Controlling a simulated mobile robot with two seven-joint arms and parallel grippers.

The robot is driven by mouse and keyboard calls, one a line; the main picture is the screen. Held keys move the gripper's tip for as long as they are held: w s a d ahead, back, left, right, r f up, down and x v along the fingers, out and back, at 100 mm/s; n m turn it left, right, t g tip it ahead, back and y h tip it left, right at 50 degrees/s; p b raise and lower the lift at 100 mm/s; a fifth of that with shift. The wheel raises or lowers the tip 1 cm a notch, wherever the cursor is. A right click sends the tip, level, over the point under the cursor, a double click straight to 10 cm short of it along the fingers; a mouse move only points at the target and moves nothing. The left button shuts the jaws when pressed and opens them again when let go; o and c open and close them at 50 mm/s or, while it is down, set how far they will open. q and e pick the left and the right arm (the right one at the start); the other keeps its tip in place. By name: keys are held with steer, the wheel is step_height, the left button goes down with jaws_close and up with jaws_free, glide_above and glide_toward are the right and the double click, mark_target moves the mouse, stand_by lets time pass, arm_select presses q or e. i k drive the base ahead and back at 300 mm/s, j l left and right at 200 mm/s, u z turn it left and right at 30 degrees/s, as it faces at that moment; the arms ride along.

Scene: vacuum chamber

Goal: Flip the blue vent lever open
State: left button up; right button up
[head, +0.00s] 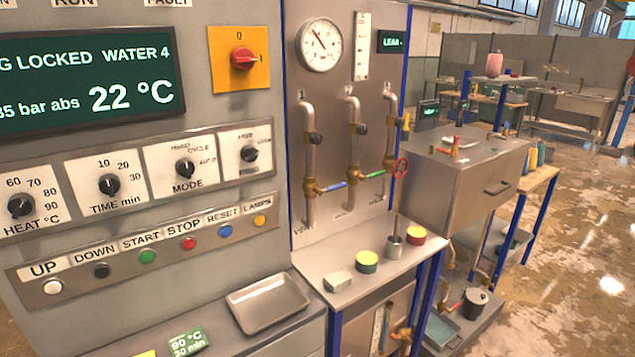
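The blue vent lever (334,186) is on the grey pipe panel in the middle of the head view. It sticks out to the right from a brass valve (312,188) on the leftmost vertical pipe (308,140). The lever lies roughly level, across the line of that pipe. A green lever (374,175) sits in a similar way on the middle pipe (352,130), just right of the blue one. Neither of my grippers shows in this view.
A red handwheel (401,167) is right of the green lever. Below the panel, a shelf (372,283) holds a grey block (338,281) and two round tins (367,261), (415,236). The control cabinet (225,180) and a metal tray (268,303) stand left. A steel box (465,175) stands right.

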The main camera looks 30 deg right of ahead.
mark_target(336, 187)
steer(key=i+l+z, duration=0.1)
steer(key=l+z, duration=0.2)
steer(key=i+l+z, duration=0.25)
steer(key=l, duration=0.15)
steer(key=i+l+z, duration=0.1)
steer(key=l+z, duration=0.2)
